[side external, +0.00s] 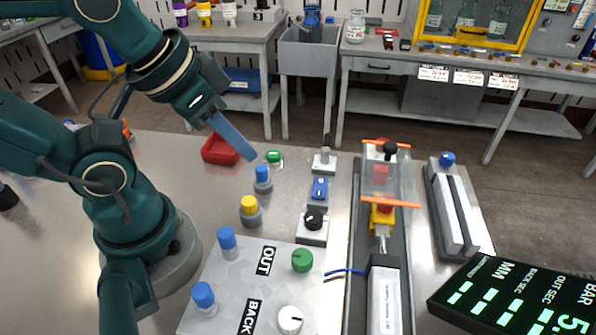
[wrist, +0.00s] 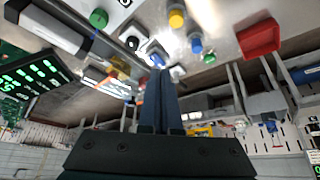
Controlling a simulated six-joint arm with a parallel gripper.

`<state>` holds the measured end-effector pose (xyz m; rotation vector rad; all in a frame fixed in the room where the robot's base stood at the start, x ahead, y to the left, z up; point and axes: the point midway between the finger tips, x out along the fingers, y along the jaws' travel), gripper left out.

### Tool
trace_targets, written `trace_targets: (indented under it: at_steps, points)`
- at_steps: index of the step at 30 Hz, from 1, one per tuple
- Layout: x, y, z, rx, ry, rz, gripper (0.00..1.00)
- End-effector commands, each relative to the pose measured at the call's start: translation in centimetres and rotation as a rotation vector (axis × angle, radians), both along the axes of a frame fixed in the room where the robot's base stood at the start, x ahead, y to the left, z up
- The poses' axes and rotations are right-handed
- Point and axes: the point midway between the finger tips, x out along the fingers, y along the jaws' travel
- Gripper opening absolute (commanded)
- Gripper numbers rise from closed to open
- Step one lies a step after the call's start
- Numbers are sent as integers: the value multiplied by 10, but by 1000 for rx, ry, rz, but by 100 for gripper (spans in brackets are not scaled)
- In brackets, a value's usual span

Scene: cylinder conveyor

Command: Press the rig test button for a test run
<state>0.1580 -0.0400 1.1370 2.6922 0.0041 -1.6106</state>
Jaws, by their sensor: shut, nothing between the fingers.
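My gripper (side external: 250,157) is shut and empty, its blue fingers slanting down to the right above the metal table. In the side view its tips appear just above and left of a blue button (side external: 262,174) on a grey base. A small green button (side external: 274,156) is just behind, and a yellow button (side external: 249,206) is nearer the camera. No readable label shows which one is the rig test button. In the wrist view the shut fingers (wrist: 157,76) point up toward the controls, with the blue button (wrist: 196,43) and green button (wrist: 209,58) to their right.
A toggle switch (side external: 324,160), blue switch (side external: 319,189) and black knob (side external: 314,220) stand to the right. Beyond them is the rig with orange bars (side external: 390,203). A panel (side external: 245,300) with OUT and BACK labels is in front.

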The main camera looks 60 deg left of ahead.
Motion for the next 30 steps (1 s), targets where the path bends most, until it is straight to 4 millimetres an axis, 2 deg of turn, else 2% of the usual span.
trace_targets:
  at_steps: [5,12,19,22,25,30]
  points:
    - [20,12,11,45,-115,33,0]
    - [81,57,56,301,-438,14,0]
    - [127,79,91,520,-643,-141,0]
    - [142,81,95,583,-687,-249,0]
    - [153,81,89,621,-698,-374,0]
    - [158,84,61,624,-645,-599,0]
